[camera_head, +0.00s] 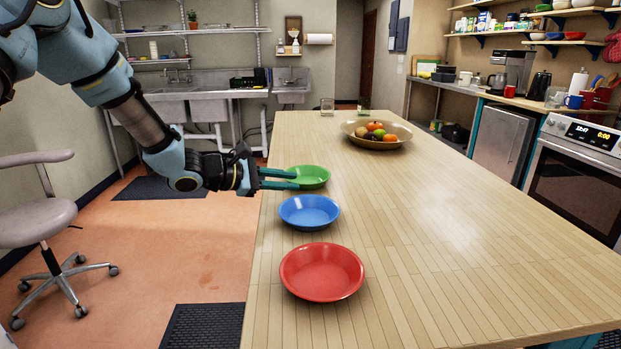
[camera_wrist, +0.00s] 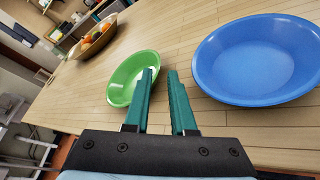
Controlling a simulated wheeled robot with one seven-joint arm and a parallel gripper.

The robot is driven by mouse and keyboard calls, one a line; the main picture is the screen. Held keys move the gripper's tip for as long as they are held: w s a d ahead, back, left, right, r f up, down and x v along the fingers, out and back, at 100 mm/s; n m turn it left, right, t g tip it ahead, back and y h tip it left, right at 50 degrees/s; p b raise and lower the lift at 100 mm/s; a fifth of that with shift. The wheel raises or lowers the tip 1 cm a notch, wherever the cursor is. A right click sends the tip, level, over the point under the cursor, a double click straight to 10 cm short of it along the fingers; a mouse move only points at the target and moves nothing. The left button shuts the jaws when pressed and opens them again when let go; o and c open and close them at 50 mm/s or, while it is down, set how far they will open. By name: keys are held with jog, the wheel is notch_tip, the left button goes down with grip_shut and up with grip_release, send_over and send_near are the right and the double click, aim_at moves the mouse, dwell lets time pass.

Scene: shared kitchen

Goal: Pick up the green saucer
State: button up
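The green saucer (camera_head: 311,177) sits on the wooden table near its left edge, behind the blue dish. It also shows in the wrist view (camera_wrist: 125,72), ahead of my fingers and a little to the left. My gripper (camera_head: 297,180) reaches in from the left at the saucer's near-left rim. In the wrist view my gripper (camera_wrist: 162,75) has its two teal fingers apart with nothing held between them. The left finger overlaps the saucer's right rim in that view; I cannot tell whether it touches.
A blue dish (camera_head: 309,211) stands close in front of the saucer, and a red dish (camera_head: 322,272) stands nearer. A fruit bowl (camera_head: 397,140) and a glass (camera_head: 327,106) are farther back on the table (camera_head: 450,240). The table's right side is clear. A grey chair (camera_head: 35,220) stands at left.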

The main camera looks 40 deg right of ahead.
jog(key=shift+w+f+p+x, duration=0.15)
jog(key=shift+p+x, duration=0.25)
jog(key=shift+x, duration=0.75)
jog(key=shift+w+p+x, duration=0.1)
jog(key=shift+p+x, duration=0.35)
jog(key=shift+x, duration=0.75)
jog(key=shift+w+f+p+x, duration=0.15)
jog(key=shift+p+x, duration=0.25)
jog(key=shift+x, duration=0.75)
grip_shut()
